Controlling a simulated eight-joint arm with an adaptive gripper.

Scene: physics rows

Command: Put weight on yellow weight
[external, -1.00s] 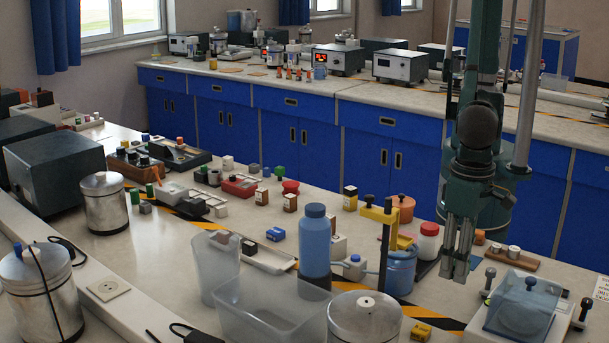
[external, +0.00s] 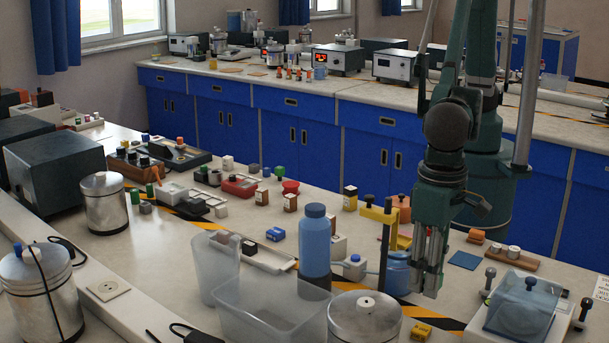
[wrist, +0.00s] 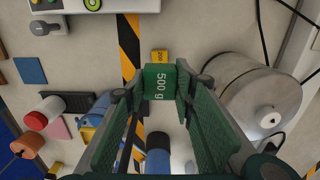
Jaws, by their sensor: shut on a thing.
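My gripper (wrist: 160,88) is shut on a green block weight marked "500 g" (wrist: 159,72) in the wrist view. A small yellow weight (wrist: 159,56) shows just past the green weight's top edge, partly hidden behind it. In the external view my gripper (external: 428,278) points down above the bench, and the green weight cannot be made out between the fingers. The yellow weight (external: 421,331) lies on the bench below the gripper, close to the striped tape.
A steel canister (external: 364,318) stands left of the yellow weight, and a balance with a clear blue cover (external: 521,303) stands to the right.

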